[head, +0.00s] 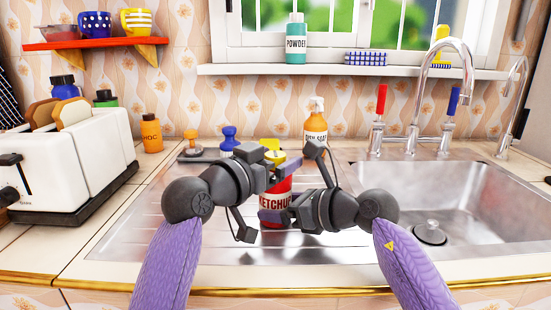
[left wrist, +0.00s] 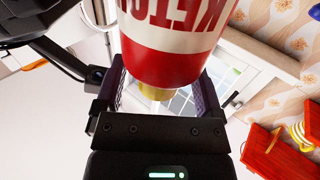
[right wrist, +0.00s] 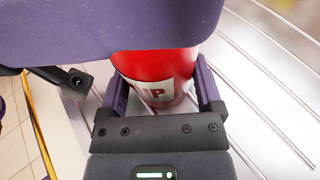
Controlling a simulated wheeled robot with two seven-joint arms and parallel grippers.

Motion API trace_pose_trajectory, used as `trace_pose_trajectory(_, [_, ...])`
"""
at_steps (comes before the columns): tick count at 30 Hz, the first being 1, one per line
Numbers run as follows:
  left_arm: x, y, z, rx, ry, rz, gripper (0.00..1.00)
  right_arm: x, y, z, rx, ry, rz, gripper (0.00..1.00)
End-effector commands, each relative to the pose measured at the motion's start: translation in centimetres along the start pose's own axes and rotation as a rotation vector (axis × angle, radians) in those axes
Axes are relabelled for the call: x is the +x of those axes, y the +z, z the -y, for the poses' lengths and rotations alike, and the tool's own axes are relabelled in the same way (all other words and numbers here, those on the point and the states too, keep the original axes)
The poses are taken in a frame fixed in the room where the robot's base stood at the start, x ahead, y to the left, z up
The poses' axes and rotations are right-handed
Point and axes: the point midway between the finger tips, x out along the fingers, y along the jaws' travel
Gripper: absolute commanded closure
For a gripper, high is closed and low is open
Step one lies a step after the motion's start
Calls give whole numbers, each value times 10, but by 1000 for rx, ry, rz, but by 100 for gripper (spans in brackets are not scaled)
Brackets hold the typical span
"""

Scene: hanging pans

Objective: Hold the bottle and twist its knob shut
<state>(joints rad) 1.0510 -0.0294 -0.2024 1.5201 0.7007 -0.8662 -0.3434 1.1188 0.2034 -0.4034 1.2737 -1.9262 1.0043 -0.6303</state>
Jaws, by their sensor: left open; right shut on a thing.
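The ketchup bottle (head: 273,186) is red with a white label and stands upright on the ribbed steel drainboard. Its yellow knob (head: 270,144) is on top. My left gripper (head: 278,160) is open at knob height; in the left wrist view the knob (left wrist: 155,92) lies between its spread fingers (left wrist: 156,98). Whether a finger touches it I cannot tell. My right gripper (head: 277,208) is shut on the bottle's body, one finger across its front below the label.
A soap bottle (head: 316,124) stands behind on the right. A white toaster (head: 70,160) is at far left. The sink basin (head: 470,195) with red and blue tap handles is right.

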Motion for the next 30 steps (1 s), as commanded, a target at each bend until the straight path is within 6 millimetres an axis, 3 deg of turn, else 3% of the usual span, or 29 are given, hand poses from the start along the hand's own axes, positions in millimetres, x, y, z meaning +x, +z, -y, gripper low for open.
trace_pose_trajectory(8, [3, 0, 0, 2, 0, 1, 13, 0, 0, 0, 0, 0, 1, 78])
trace_pose_trajectory(21, [3, 0, 0, 1, -1, 1, 100, 0, 0, 0, 0, 0, 1, 78])
trace_pose_trajectory(30, [3, 0, 1, 1, 113, 2, 100, 0, 0, 0, 0, 0, 1, 78])
